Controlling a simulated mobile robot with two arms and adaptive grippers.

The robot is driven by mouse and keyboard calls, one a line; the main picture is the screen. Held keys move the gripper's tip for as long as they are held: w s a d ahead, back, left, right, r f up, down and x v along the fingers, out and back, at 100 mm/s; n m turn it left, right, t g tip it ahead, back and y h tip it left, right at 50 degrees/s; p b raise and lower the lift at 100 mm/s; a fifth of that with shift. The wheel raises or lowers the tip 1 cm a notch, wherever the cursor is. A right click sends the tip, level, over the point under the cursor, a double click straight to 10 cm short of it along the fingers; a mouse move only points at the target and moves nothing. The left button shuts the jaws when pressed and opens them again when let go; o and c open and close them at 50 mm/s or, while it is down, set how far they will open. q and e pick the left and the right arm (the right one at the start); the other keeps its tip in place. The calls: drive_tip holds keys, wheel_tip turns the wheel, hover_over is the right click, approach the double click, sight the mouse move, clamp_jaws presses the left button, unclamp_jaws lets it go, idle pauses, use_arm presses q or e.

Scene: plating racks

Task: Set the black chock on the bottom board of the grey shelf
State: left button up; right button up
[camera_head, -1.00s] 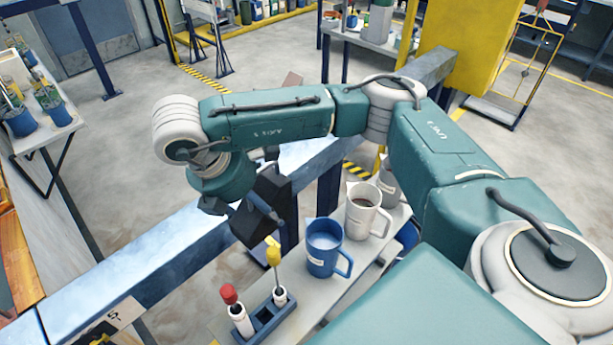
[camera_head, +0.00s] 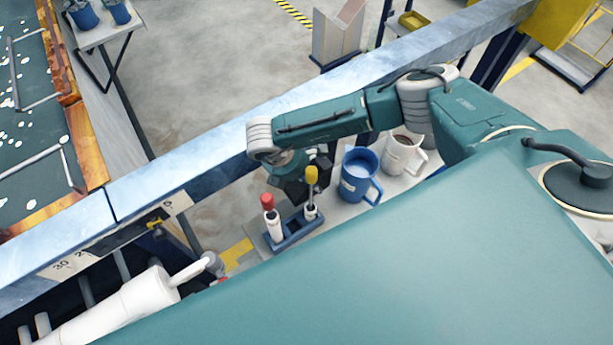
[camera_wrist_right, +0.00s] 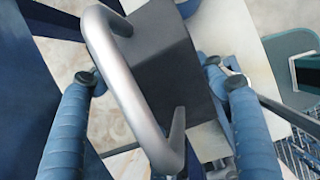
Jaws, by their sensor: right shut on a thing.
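The black chock (camera_wrist_right: 165,55) is a dark block with a curved silver handle. In the right wrist view my right gripper (camera_wrist_right: 160,85) has its blue fingers on either side of it and is shut on it. In the head view my right arm reaches in from the right. Its gripper and the dark block (camera_head: 290,188) are small and partly hidden behind the tool holder. A grey board (camera_head: 345,208) carries mugs and that holder. I cannot tell whether it belongs to the grey shelf, and no bottom board is clearly visible. My left gripper is out of view.
A blue mug (camera_head: 360,180) and a white mug (camera_head: 402,155) stand close to my right arm. A blue holder (camera_head: 291,233) with red-topped and yellow-topped tools stands beside them. A long pale beam (camera_head: 200,155) runs behind. Open floor (camera_head: 190,80) lies beyond it.

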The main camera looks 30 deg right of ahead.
wheel_tip(320, 180, down, 7)
drive_tip(key=shift+w+r+p, duration=0.1)
drive_tip(key=shift+r+p, duration=0.05)
drive_tip(key=shift+p, duration=0.15)
drive_tip(key=o, duration=1.4)
drive_tip(key=shift+c, duration=0.2)
drive_tip(key=shift+o, duration=0.3)
